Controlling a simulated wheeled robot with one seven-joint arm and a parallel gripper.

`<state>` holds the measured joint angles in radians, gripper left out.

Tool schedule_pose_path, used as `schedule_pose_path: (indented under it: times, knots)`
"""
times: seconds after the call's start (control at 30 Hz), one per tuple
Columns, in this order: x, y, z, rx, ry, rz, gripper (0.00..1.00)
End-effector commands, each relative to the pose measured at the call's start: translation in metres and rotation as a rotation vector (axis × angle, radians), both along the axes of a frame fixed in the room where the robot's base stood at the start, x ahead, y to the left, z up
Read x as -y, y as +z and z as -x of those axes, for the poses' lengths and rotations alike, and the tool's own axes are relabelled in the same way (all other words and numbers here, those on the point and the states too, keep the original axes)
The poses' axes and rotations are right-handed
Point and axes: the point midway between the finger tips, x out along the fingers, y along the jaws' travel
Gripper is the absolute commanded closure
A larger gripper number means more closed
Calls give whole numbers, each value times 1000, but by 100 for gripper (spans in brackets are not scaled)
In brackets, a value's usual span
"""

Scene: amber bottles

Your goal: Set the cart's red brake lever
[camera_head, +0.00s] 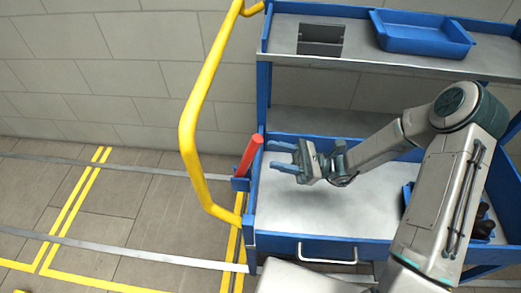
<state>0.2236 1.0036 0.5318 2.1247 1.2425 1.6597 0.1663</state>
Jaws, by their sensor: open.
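The red brake lever (250,155) stands at the left end of the blue cart (285,239), tilted with its top leaning right. Its foot sits in a blue bracket (240,184) on the cart's side. My gripper (282,157) is open and points left, with its two blue fingers a short way right of the lever. The fingers appear apart from the lever and nothing shows between them.
A yellow handle (187,140) curves outward left of the lever. The upper shelf holds a blue tray (422,36) and a dark grey holder (321,39). Dark bottles (484,222) in a blue container stand at the right, partly behind my arm. The lower shelf's middle is clear.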

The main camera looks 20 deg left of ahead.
Motion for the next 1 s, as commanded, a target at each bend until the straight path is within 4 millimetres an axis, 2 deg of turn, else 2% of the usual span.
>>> schedule_pose_path:
  times: [0.1,0.33,1.0]
  knots:
    - [21,-13,-11,-1,-3,0,56]
    - [47,-28,-23,-1,0,0,56]
    - [52,-30,-25,3,2,2,56]
